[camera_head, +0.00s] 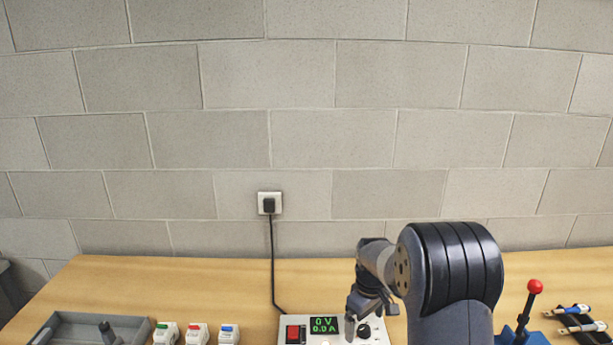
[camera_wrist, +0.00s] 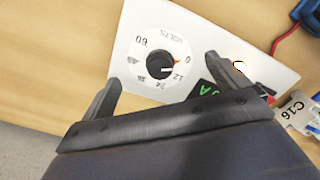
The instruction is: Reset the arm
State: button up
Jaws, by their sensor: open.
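My arm (camera_head: 450,268) reaches in from the lower right in the head view, bent down toward the bench. My gripper (camera_head: 368,318) is low over the right part of a white power supply (camera_head: 292,320). In the wrist view my gripper (camera_wrist: 163,68) is open, with one finger on each side of the supply's black dial knob (camera_wrist: 160,66). I cannot tell whether the fingers touch the panel. Nothing is between the fingers but the view of the knob and its scale. The display (camera_head: 323,325) reads 0 V and 0.0 A.
A red switch (camera_head: 293,333) is on the supply. Its cord runs to a wall socket (camera_head: 270,203). Three white modules (camera_head: 197,333) and a grey tray (camera_head: 75,322) stand left. A red-knobbed lever (camera_head: 535,287) and a cable rack (camera_head: 578,322) stand right. Bench behind is clear.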

jog(key=shift+f, duration=0.8)
jog(key=shift+r+m, duration=0.25)
jog(key=shift+m, duration=0.35)
